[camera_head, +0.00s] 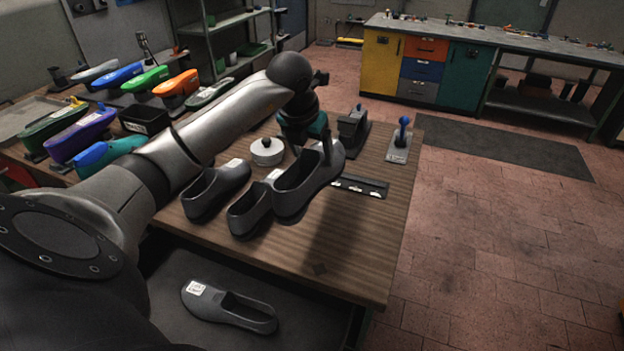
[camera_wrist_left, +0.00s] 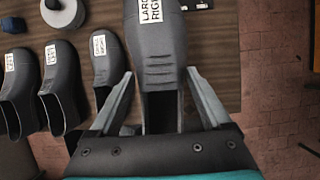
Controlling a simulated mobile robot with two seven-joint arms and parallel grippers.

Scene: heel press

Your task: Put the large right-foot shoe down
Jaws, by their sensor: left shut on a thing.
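My left gripper (camera_head: 326,148) is shut on the large right-foot shoe (camera_head: 302,184), a dark grey slip-on. In the left wrist view the shoe (camera_wrist_left: 156,50) lies between the two fingers (camera_wrist_left: 158,105), and its white label reads as large right. The shoe appears to be held above the wooden table (camera_head: 340,262), with a dark shadow on the wood in front of it. My right gripper is not in view.
Other grey shoes stand left of the held one, including one at the far left (camera_head: 215,190) and one beside it (camera_head: 247,212). Another shoe (camera_head: 230,308) lies lower, in front. The table's front right is clear.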

